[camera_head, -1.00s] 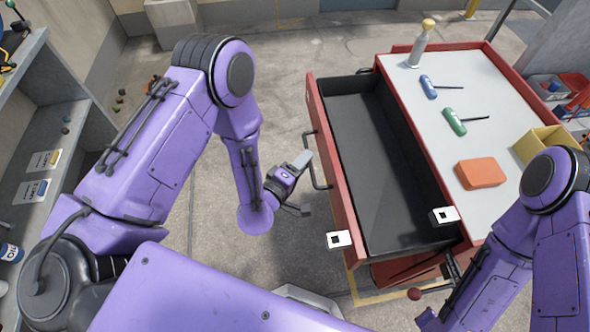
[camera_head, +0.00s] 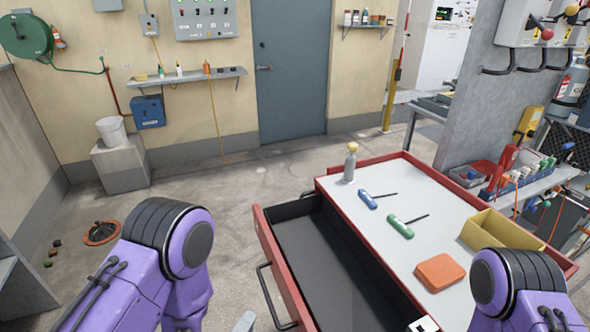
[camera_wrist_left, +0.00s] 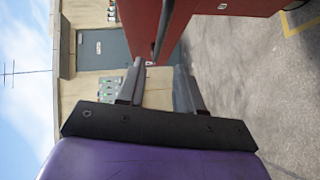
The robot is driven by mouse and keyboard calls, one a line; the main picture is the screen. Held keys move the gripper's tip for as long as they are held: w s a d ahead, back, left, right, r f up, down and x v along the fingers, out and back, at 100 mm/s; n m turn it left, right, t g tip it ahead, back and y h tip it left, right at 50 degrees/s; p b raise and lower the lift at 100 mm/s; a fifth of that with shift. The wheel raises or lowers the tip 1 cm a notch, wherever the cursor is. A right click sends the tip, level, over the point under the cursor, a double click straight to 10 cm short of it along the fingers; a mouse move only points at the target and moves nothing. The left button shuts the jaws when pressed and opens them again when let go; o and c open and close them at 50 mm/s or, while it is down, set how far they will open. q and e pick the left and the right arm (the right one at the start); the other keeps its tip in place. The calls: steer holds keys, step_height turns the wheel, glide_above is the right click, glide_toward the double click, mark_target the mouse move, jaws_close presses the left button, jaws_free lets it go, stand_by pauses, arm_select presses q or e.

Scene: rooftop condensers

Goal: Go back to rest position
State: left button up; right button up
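My left arm enters the head view at the lower left, and only a grey tip of the left gripper (camera_head: 245,322) shows at the bottom edge, left of the drawer handle. In the left wrist view the left gripper (camera_wrist_left: 161,80) has its two fingers spread apart with nothing held between them. The red cabinet (camera_wrist_left: 225,6) lies beyond the fingers there.
The drawer (camera_head: 310,262) is pulled open and looks empty; its handle (camera_head: 268,295) faces left. On the cabinet top are a bottle (camera_head: 350,165), blue tool (camera_head: 368,200), green tool (camera_head: 400,227), orange block (camera_head: 440,272) and yellow bin (camera_head: 500,240). Floor beyond the drawer is clear.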

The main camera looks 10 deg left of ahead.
arm_select(q)
steer(key=s+a+f+m+g+y, duration=0.6)
steer(key=s+a+f+g+y, duration=0.2)
steer(key=s+a+f+g, duration=0.4)
steer(key=s+a+f, duration=0.3)
steer(key=s+f, duration=0.1)
steer(key=s, duration=0.2)
steer(key=shift+f+g, duration=0.3)
steer(key=shift+f, duration=0.1)
